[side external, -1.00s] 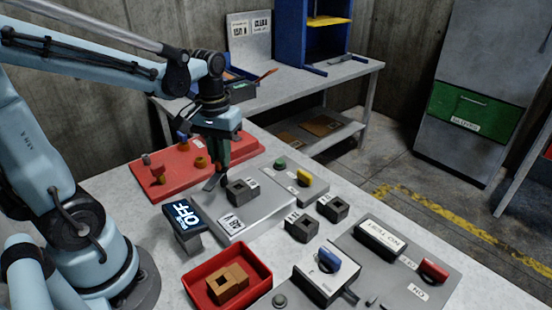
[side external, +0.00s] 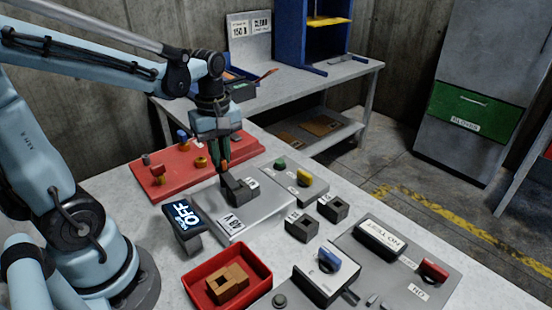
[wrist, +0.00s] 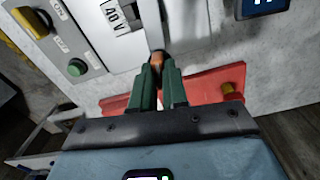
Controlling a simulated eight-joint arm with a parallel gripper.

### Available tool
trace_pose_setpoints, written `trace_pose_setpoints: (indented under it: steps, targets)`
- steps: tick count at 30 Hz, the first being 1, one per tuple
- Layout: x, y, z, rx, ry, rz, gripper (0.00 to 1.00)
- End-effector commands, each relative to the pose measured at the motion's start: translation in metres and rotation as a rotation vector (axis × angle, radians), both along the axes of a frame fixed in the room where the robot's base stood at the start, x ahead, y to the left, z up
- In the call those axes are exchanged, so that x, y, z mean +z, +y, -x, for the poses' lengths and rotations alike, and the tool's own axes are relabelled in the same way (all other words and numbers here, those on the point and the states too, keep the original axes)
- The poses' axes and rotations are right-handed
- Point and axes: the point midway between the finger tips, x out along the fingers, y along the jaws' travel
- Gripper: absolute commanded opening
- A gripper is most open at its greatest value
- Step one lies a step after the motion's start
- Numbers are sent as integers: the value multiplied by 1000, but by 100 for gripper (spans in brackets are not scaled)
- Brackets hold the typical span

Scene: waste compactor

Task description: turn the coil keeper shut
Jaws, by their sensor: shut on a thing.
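In the wrist view this piece shows between the fingertips (wrist: 157,72), at the plate's edge. A dark block, apparently the coil (side external: 238,189), sits on the plate just in front of the fingers. The fingers hide most of the keeper, so I cannot tell its exact angle.
A red board with pegs (side external: 175,183) lies behind the gripper. Two loose dark blocks (side external: 302,228) and a red tray (side external: 262,270) stand in front.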

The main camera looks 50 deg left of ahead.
Motion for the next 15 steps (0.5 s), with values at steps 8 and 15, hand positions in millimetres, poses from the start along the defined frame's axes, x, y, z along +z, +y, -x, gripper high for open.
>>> trace_pose_setpoints:
  steps: [8,15]
  targets:
    - [0,0,0,123,-2,-1,0]
    - [0,0,0,161,-2,-1,0]
